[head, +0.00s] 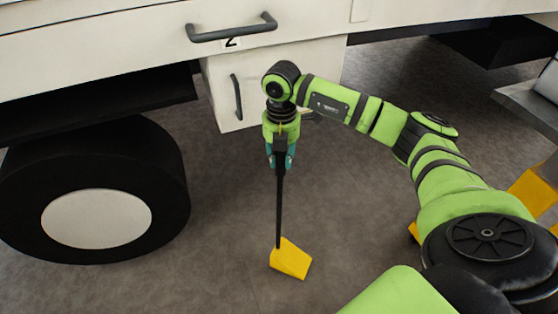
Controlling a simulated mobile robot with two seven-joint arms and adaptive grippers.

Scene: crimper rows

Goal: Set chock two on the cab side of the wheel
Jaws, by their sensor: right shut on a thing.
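A yellow wedge chock (290,259) with a long upright black handle (279,205) is at the lower middle of the head view. My right gripper (280,160) points down and is shut on the top of that handle. I cannot tell whether the chock touches the floor. No number shows on it. The black wheel (165,190) with a pale grey hub stands at the left. The chock is to the right of the wheel and nearer to me, with a clear gap between them. My left gripper is out of view.
More yellow pieces (533,192) show at the right. Brown floor between wheel and chock is free.

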